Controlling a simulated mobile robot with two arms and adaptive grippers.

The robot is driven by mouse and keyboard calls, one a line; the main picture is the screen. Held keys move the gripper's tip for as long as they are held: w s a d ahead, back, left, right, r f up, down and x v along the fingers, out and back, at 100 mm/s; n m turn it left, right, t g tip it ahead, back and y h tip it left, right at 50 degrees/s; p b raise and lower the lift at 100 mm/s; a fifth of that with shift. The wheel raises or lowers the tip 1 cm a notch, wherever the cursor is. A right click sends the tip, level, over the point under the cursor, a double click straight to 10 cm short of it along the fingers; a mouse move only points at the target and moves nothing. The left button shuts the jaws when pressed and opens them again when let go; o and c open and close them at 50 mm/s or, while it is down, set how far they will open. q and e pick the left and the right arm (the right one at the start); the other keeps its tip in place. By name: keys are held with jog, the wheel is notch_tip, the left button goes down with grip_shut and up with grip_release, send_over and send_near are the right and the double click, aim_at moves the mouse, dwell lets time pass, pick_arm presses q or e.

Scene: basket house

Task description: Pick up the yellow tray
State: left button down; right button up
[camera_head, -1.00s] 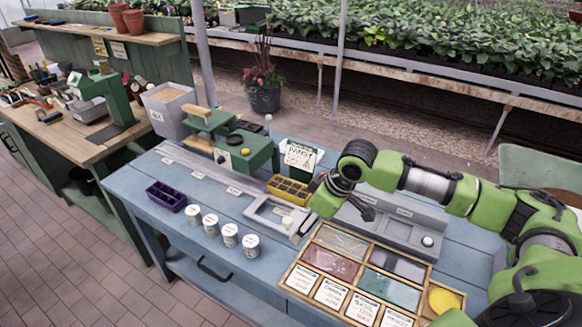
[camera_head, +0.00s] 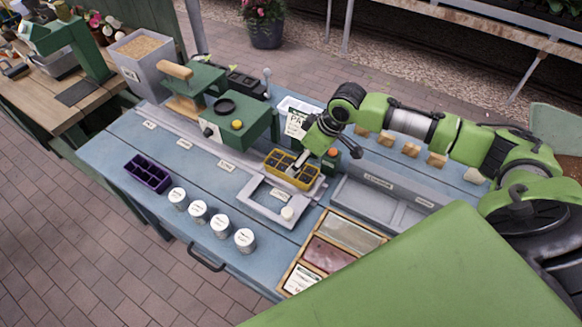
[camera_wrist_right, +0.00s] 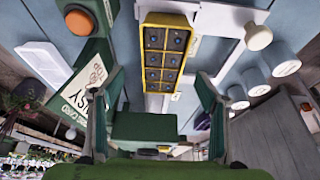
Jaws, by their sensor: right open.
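The yellow tray (camera_head: 283,176) lies on the blue bench, at the back edge of a light grey frame. It has several dark square cells. In the right wrist view the tray (camera_wrist_right: 146,58) runs lengthwise in the upper middle, between the fingers in the picture. My right gripper (camera_head: 307,159) is open and empty, over the tray's right part in the head view. In the wrist view its two fingers (camera_wrist_right: 157,85) are spread wide, one on each side. I cannot tell the exact height gap. My left gripper is not in view.
A green machine (camera_head: 238,125) stands just left of the tray, with a plant sign (camera_head: 297,122) behind. A purple tray (camera_head: 148,173) and several white pots (camera_head: 221,226) sit at the front left. A wooden box (camera_head: 330,255) and grey trough (camera_head: 385,197) lie right.

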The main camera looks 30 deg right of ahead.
jog(key=shift+x, duration=1.15)
jog(key=shift+w+f, duration=0.2)
jog(key=shift+a+f+p, duration=0.2)
jog(key=shift+f+p, duration=0.05)
jog(key=shift+p, duration=0.2)
jog(key=x, duration=0.2)
jog(key=p+x, duration=0.1)
jog(key=shift+a+f, duration=0.2)
jog(key=shift+a, duration=0.1)
jog(key=shift+w+f, duration=0.2)
jog(key=shift+f, duration=0.2)
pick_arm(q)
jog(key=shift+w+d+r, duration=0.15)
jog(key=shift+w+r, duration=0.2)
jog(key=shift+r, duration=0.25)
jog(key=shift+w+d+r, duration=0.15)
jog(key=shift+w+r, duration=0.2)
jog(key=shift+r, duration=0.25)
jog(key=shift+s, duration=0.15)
pick_arm(e)
jog(key=c, duration=1.4)
